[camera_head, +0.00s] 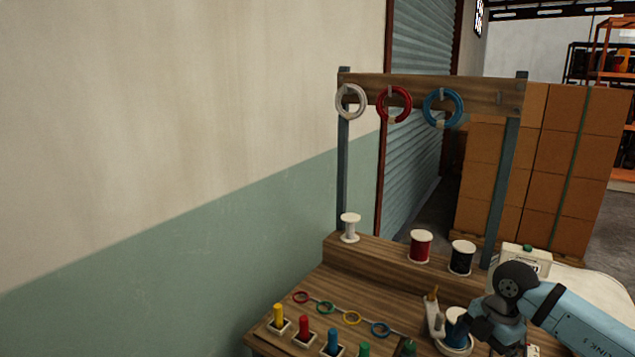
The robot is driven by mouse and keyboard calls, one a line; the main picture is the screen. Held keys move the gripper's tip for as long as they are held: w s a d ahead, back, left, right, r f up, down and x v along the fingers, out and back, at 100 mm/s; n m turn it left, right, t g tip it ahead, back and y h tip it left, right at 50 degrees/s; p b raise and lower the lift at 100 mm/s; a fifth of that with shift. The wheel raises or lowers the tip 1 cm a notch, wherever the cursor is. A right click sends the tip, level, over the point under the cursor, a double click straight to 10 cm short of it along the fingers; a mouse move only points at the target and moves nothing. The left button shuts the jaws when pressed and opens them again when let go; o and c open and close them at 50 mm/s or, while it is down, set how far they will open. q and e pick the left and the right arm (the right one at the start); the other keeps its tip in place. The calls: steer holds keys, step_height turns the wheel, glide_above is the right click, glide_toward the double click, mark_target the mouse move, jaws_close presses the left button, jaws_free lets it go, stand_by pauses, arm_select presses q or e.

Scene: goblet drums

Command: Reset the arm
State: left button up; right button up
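My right arm (575,318), pale blue with a black joint, comes in from the lower right over the workbench. Its dark wrist and gripper end (484,327) is beside a white-rimmed round item with a blue middle (457,332). The fingers are too small and dark to tell open from shut, and I cannot tell whether they touch that item. My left arm and gripper are out of view.
White, red and blue rings hang on the rack board (480,97). A wall (160,150) fills the left.

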steer(key=s+a+t+y, duration=0.1)
steer(key=s+a+y, duration=0.2)
steer(key=a+y, duration=0.3)
steer(key=s+a+f+t+y, duration=0.1)
steer(key=s+a+t+y, duration=0.15)
steer(key=a+y, duration=0.45)
steer(key=s+a+y, duration=0.3)
steer(key=s+a, duration=0.1)
steer(key=a, duration=0.5)
steer(key=s+d+f+m+t+h, duration=0.4)
steer(key=s+f+m+h, duration=0.35)
steer(key=f+m, duration=0.25)
steer(key=s+d+f+m+t+h, duration=0.45)
steer(key=s+f+m+h, duration=0.3)
steer(key=f+m, duration=0.3)
arm_select(q)
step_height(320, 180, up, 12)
steer(key=p, duration=1.3)
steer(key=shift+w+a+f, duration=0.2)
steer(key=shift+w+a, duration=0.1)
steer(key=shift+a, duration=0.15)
arm_select(e)
step_height(320, 180, up, 12)
steer(key=d, duration=0.1)
steer(key=shift+f+n+g, duration=0.2)
steer(key=shift+n+g, duration=0.15)
steer(key=shift+g, duration=0.05)
